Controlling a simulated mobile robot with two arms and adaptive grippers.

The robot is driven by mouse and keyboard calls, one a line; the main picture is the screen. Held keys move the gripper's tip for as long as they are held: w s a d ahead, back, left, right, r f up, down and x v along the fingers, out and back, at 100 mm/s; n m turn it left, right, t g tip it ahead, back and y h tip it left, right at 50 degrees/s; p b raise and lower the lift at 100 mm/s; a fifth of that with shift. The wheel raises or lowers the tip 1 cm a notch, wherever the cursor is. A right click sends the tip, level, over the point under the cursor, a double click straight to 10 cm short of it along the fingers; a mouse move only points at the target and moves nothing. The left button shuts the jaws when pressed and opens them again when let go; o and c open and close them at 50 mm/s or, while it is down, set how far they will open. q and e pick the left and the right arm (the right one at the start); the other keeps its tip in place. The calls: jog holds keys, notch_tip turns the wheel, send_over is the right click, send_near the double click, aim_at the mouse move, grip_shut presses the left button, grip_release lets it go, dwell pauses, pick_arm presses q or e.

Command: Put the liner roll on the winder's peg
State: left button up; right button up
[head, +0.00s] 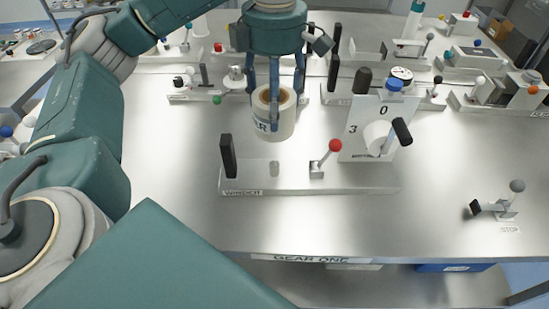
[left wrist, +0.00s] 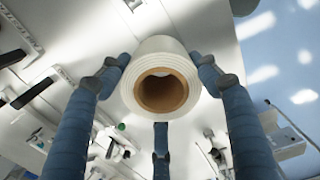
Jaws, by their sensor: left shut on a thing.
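The liner roll (head: 284,122) is white with a brown cardboard core and partly visible lettering. My left gripper (head: 275,100) points down and is shut on the roll, with its fingers around the outside. In the left wrist view the roll (left wrist: 160,55) sits between the blue fingers, its open core facing the camera. The winder (head: 245,182) is a low labelled metal plate in front, with a black upright post at its left. Its short grey peg (head: 275,168) stands on the plate. The roll hangs upright above and slightly behind the peg, apart from it. My right gripper is not in view.
A red-knobbed lever (head: 325,158) stands on the plate right of the peg. A white panel (head: 372,128) numbered 0 and 3, with a black-handled crank, stands behind it. More stations line the back. Bare table lies left of the winder.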

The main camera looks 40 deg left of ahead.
pick_arm(q)
jog(key=p, duration=0.1)
send_over(274, 164)
notch_tip(274, 164, down, 11)
jog(key=shift+r, duration=0.2)
notch_tip(274, 164, down, 4)
jog(key=shift+f+p, duration=0.1)
jog(key=shift+p, duration=0.55)
jog(key=shift+w+f, duration=0.1)
jog(key=shift+f, duration=0.1)
jog(key=shift+f, duration=0.15)
jog(key=o, duration=1.4)
jog(key=shift+o, duration=0.2)
